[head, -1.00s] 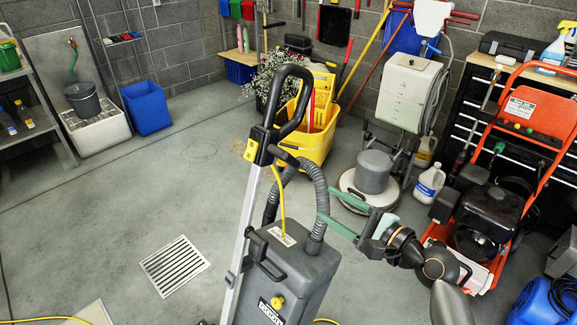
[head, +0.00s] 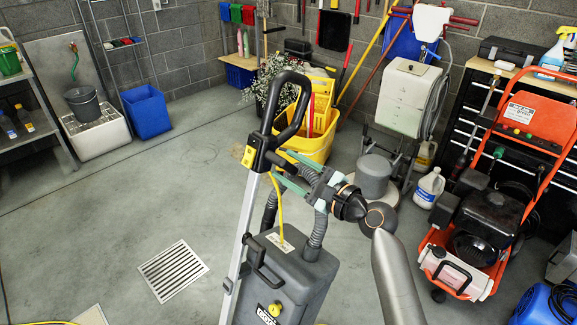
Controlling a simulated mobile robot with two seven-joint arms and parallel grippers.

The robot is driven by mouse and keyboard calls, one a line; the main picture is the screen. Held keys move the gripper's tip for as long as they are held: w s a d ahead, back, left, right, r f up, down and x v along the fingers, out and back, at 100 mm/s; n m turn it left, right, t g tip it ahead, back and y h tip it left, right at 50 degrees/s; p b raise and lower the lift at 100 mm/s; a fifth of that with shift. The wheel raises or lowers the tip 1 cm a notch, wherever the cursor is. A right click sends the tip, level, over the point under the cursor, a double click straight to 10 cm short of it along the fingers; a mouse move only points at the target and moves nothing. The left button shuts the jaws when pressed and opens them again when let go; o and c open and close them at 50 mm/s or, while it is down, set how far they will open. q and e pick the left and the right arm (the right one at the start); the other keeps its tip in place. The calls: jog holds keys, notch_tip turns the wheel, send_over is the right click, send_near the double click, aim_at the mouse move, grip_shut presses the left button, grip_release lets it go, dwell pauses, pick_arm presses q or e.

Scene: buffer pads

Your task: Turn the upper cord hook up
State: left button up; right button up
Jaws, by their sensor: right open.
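A grey upright floor machine (head: 287,281) stands in the middle, with a black loop handle (head: 301,98) on a silver pole. The upper cord hook (head: 281,161) is a small dark piece at the handle's base, on the right side of the pole. My right gripper (head: 283,166) reaches in from the right. Its two green fingers are open and apart, with their tips at the hook, one above and one below. The fingers partly hide the hook, and I cannot tell whether they touch it. My left gripper is not in view.
A yellow cord (head: 277,205) hangs from the handle's base, and a grey ribbed hose (head: 318,232) rises beside it. Behind stand a yellow mop bucket (head: 318,146) and a floor polisher (head: 373,176). An orange machine (head: 540,120) is at right.

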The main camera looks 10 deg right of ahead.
jog(key=shift+w+a, duration=0.2)
jog(key=shift+w, duration=0.05)
grip_shut()
dwell(0.3)
